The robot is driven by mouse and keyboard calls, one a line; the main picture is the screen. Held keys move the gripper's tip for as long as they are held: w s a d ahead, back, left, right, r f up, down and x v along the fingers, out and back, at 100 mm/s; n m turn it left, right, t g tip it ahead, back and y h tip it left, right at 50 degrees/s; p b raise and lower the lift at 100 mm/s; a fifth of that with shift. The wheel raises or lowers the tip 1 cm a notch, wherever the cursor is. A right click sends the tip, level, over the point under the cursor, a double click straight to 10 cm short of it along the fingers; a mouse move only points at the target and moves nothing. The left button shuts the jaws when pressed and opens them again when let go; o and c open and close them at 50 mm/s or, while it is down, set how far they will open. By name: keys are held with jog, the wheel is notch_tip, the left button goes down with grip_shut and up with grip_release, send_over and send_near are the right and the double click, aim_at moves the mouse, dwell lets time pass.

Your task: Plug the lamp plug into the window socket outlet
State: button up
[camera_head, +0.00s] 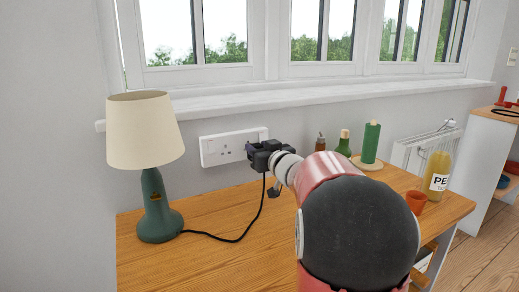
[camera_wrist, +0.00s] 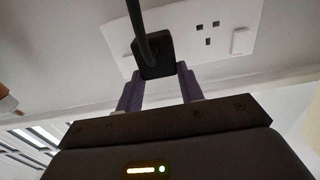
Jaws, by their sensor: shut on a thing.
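The white double window socket outlet (camera_head: 224,147) is on the wall below the sill; its left holes show in the head view. In the wrist view the outlet (camera_wrist: 245,35) shows one free set of holes and a white switch. My gripper (camera_wrist: 159,74) is shut on the black lamp plug (camera_wrist: 154,57), one purple finger on each side. The plug is in front of the outlet's other half and covers it; whether its pins are in the holes cannot be seen. In the head view my gripper (camera_head: 260,152) is at the outlet's right end. The black cord (camera_head: 259,212) runs to the green lamp (camera_head: 155,200).
The wooden desk top (camera_head: 200,255) is clear in front of the outlet. Right of my arm stand a green bottle (camera_head: 343,144), a green candle (camera_head: 371,142) on a plate, an orange cup (camera_head: 416,202) and a yellow bottle (camera_head: 437,175). The sill (camera_head: 230,108) overhangs above.

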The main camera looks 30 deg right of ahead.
aim_at(257, 147)
jog(key=shift+w, duration=1.55)
jog(key=o, duration=1.2)
jog(key=shift+c, duration=0.2)
jog(key=s, duration=0.7)
jog(key=shift+s+b, duration=0.3)
jog(key=shift+s, duration=0.1)
